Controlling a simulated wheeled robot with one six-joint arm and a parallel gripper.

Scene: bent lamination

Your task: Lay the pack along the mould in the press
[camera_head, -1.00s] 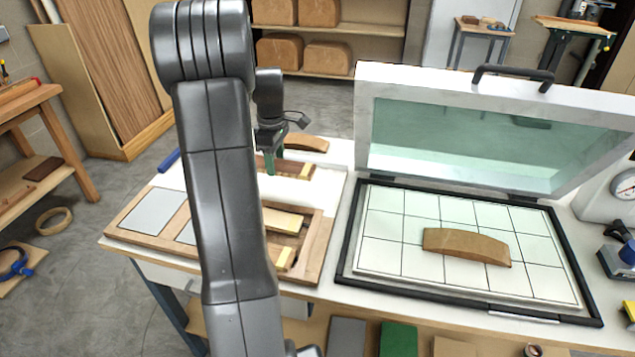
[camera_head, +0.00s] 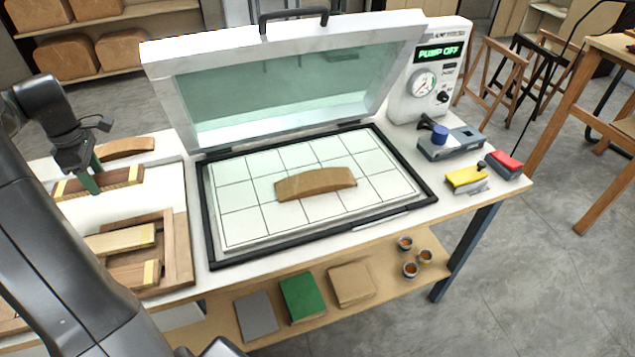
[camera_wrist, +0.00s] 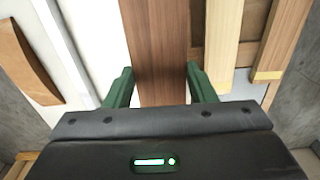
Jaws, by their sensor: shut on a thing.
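My gripper (camera_head: 92,184), with green fingers, is shut across the pack (camera_head: 122,176), a flat dark brown wooden strip with a pale end. In the wrist view the pack (camera_wrist: 156,40) runs lengthwise away between the two fingers (camera_wrist: 156,80). It is at the wooden tray, left of the press; I cannot tell its exact height. The mould (camera_head: 315,182) is a curved brown block, arched upward, lying near the middle of the press's gridded white bed (camera_head: 240,225). The press lid (camera_head: 180,110), with a clear pane, stands open behind the bed. Nothing lies on the mould.
The wooden tray (camera_head: 180,235) holds several strips, including a pale one (camera_head: 120,240). Another curved block (camera_head: 125,148) lies behind the pack. A pump unit (camera_head: 425,85) reading "PUMP OFF" and small tools (camera_head: 467,178) stand at the right. The black bed frame (camera_head: 300,243) borders the bed.

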